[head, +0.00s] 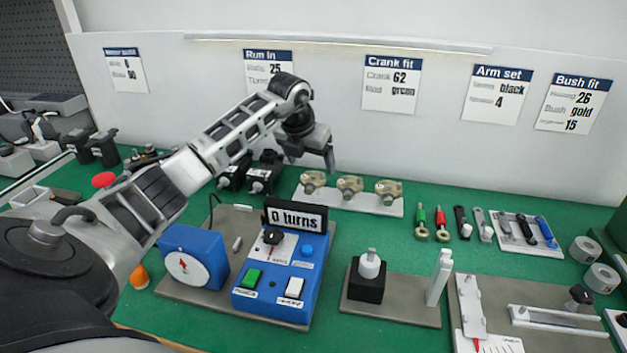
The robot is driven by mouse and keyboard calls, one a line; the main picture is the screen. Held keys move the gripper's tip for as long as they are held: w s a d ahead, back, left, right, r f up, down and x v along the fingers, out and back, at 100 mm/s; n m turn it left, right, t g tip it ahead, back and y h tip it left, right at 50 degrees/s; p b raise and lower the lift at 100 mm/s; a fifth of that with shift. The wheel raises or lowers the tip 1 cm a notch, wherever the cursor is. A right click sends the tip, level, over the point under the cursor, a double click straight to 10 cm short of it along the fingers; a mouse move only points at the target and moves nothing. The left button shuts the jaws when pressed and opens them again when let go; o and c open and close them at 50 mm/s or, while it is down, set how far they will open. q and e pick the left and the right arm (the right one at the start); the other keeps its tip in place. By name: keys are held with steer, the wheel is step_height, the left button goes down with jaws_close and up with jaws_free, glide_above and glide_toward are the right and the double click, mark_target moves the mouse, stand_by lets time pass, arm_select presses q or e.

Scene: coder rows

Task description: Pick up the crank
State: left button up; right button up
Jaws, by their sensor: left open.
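Three tan, knobbly metal pieces that look like cranks stand in a row on a white rack (345,203) at the back middle: a left one (313,181), a middle one (350,187) and a right one (388,192). Any number on them is too small to read. A sign headed "Crank fit" (391,84) on the back wall reads crank 62, rod green. My left gripper (328,158) is open and empty, above and just behind the left and middle pieces in the picture, apart from them. My right gripper is not in view.
A blue counter box (277,275) showing "0 turns" and a blue dial box (194,260) stand in front. A black block with a white knob (369,268) is on a grey plate to the right. Short coloured rods and arms (462,222) lie right of the rack.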

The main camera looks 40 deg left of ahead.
mark_target(313, 177)
arm_select(q)
steer(key=x, duration=0.5)
steer(key=shift+s+a+f, duration=0.1)
steer(key=shift+s+f, duration=0.1)
steer(key=c, duration=1.1)
